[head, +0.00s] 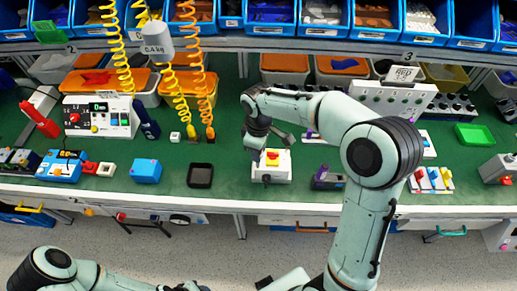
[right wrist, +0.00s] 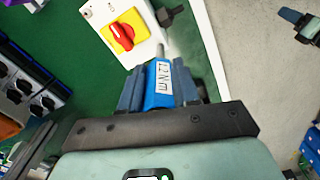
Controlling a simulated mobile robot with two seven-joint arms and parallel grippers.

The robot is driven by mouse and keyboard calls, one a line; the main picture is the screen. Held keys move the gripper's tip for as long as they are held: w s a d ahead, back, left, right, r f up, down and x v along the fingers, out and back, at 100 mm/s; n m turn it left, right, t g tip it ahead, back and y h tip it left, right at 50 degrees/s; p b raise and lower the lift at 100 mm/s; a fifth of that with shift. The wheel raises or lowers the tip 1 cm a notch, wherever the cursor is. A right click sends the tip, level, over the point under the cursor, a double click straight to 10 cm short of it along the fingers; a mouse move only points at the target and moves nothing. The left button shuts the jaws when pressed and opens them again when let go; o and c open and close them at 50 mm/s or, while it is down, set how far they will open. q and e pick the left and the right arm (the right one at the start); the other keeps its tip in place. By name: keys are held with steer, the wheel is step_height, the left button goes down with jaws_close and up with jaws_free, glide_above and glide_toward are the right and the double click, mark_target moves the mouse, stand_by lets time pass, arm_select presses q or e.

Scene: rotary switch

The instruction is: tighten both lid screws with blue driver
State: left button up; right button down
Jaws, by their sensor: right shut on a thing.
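The switch box (head: 280,174) is white with a yellow plate and a red rotary knob (head: 272,155), near the bench's front edge. In the right wrist view the knob (right wrist: 122,36) and part of the lid (right wrist: 97,13) show. My right gripper (right wrist: 158,88) is shut on the blue driver (right wrist: 158,72), which has a white label marked in Nm. The driver's shaft points at a lid corner beside the yellow plate; whether its tip touches a screw cannot be told. In the head view my right gripper (head: 256,143) is just above the box. My left gripper's fingers cannot be made out.
Coiled tool cords (head: 181,108) hang at the left. Green bench top (head: 231,170) is bare between the tray and switch box.

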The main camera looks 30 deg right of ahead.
steer(key=shift+f, duration=0.1)
steer(key=m, duration=0.4)
steer(key=shift+a+m+b, duration=0.1)
steer(key=shift+m+b, duration=0.2)
steer(key=shift+b, duration=0.05)
arm_select(q)
steer(key=shift+s+f, duration=0.45)
steer(key=shift+f, duration=0.1)
arm_select(e)
steer(key=m, duration=0.3)
steer(key=shift+s, duration=0.1)
steer(key=shift+m, duration=0.4)
arm_select(q)
steer(key=shift+w+r+p, duration=1.45)
steer(key=shift+w+r, duration=0.5)
steer(key=shift+r, duration=0.1)
arm_select(e)
steer(key=shift+r, duration=3.1)
arm_select(q)
steer(key=shift+s, duration=0.1)
